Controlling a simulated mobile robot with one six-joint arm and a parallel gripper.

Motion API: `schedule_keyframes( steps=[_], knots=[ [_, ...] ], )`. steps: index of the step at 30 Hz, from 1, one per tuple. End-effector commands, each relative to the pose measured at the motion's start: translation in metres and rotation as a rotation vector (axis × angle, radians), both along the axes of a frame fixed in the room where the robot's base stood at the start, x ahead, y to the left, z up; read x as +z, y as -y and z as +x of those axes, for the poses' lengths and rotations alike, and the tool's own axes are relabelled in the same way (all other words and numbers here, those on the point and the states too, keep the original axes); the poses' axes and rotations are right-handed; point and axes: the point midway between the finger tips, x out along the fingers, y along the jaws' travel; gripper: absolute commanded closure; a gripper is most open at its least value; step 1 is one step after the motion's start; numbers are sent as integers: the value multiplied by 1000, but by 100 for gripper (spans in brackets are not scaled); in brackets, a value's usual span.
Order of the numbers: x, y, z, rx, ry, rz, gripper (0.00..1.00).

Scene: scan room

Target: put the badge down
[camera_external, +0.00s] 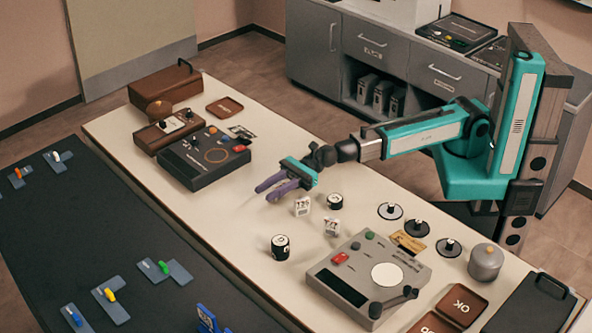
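My gripper (264,193) has purple fingers and hangs over the pale table, left of two small white blocks. Its fingers look apart, with no badge visible between them. A tan and gold card (408,243) that may be the badge lies flat among dark discs, behind the grey console. A dark and white card (241,132) lies at the right edge of the black console. I cannot tell which of these, if either, is the badge.
White blocks (302,206) (332,226) and black round pieces (335,201) (280,246) stand near my gripper. The grey console (367,276) is to the right, the black console (203,156) to the left. Brown trays (461,305) lie at the front right.

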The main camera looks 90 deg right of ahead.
Motion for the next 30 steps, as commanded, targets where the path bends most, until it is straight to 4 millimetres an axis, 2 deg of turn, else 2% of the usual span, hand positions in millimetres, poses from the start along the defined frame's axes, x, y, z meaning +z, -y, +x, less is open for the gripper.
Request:
schedule_keyframes(
  steps=[14,30],
  knots=[
    [5,0,0,0,0,0,71],
    [3,33,-34,0,0,0,71]
  ],
)
